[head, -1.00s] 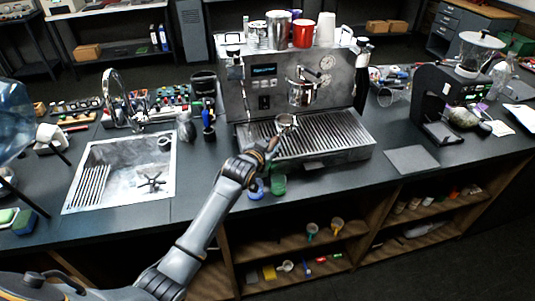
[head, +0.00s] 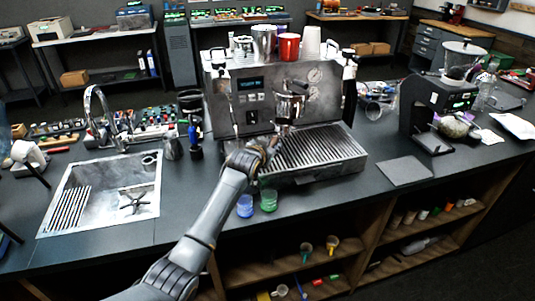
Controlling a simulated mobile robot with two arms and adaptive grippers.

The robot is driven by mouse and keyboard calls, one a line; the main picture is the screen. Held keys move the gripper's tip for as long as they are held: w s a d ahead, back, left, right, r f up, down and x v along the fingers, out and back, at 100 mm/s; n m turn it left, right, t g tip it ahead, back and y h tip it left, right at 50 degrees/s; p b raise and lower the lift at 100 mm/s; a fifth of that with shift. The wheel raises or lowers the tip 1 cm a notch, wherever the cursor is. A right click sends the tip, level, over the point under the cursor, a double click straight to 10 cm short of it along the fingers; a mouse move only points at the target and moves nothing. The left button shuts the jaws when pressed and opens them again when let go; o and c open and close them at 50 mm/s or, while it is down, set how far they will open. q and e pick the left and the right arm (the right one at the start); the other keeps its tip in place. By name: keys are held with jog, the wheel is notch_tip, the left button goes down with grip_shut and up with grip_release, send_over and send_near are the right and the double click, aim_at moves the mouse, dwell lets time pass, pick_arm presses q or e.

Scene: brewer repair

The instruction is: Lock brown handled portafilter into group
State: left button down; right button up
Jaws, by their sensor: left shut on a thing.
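The espresso machine (head: 232,138) stands on the counter with its display lit. Its group (head: 291,103) sticks out from the front panel above the drip tray. My left gripper (head: 264,150) is in front of the machine, above the left front part of the tray. It is shut on the brown handled portafilter (head: 276,135), whose handle is mostly hidden by the fingers. My right gripper is not in view.
A blue cup (head: 245,206) and a green cup (head: 268,200) stand on the counter just below my left gripper. Metal cups and a red cup (head: 289,47) stand on the machine. A sink (head: 105,195) is at left, a grinder (head: 440,105) at right.

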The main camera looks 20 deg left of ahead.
aim_at(278, 136)
pick_arm(q)
jog(key=shift+w+d+b, duration=0.15)
jog(key=shift+w+b, duration=0.5)
jog(key=shift+w, duration=0.2)
jog(key=shift+w+d+b, duration=0.15)
jog(key=shift+w+b, duration=0.5)
jog(key=shift+w, duration=0.2)
jog(key=shift+w+d+r+b, duration=0.1)
jog(key=shift+w+b, duration=0.55)
jog(key=shift+w, duration=0.2)
jog(key=shift+r+p, duration=0.3)
jog(key=shift+p, duration=0.15)
jog(key=shift+p, duration=0.6)
dwell(0.6)
jog(key=shift+r+p, duration=1.2)
jog(key=shift+p, duration=0.5)
dwell(2.1)
